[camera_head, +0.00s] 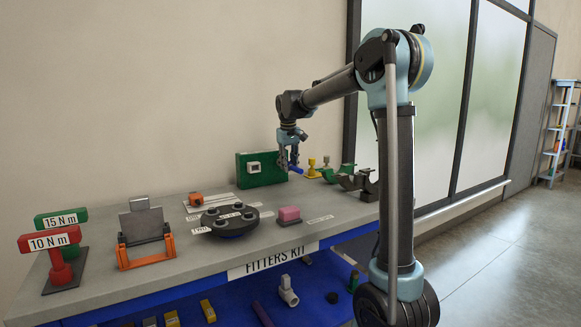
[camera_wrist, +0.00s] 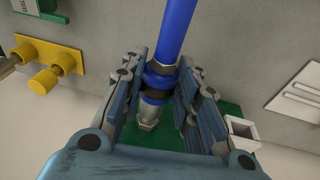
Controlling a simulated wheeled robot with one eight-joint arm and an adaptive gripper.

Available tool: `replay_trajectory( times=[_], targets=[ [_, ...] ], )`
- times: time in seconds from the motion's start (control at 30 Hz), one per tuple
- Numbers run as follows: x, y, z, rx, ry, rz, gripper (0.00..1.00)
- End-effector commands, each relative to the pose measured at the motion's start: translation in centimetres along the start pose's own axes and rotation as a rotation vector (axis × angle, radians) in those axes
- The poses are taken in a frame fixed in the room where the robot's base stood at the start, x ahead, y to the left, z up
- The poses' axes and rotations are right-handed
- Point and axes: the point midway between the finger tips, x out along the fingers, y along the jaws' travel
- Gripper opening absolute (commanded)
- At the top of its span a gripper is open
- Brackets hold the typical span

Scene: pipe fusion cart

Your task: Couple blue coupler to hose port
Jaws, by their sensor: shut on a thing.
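A pale square fitting (camera_wrist: 241,131) on that block may be the hose port. I cannot tell whether the silver end touches anything.
A yellow fitting (camera_head: 311,168) and green and dark brackets (camera_head: 352,180) stand right of the block. A black round stand (camera_head: 231,220), a pink block (camera_head: 290,214) and an orange-framed holder (camera_head: 144,236) are in front. Red and green torque tools (camera_head: 58,240) stand at left.

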Motion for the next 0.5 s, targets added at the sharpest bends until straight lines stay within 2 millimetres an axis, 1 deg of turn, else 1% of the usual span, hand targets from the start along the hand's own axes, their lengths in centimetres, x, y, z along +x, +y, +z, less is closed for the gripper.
replay_trajectory(
  times=[0.5],
  targets=[
    [0.16,0.0,-1.04,0.0,0.0,0.0,0.0]
  ],
)
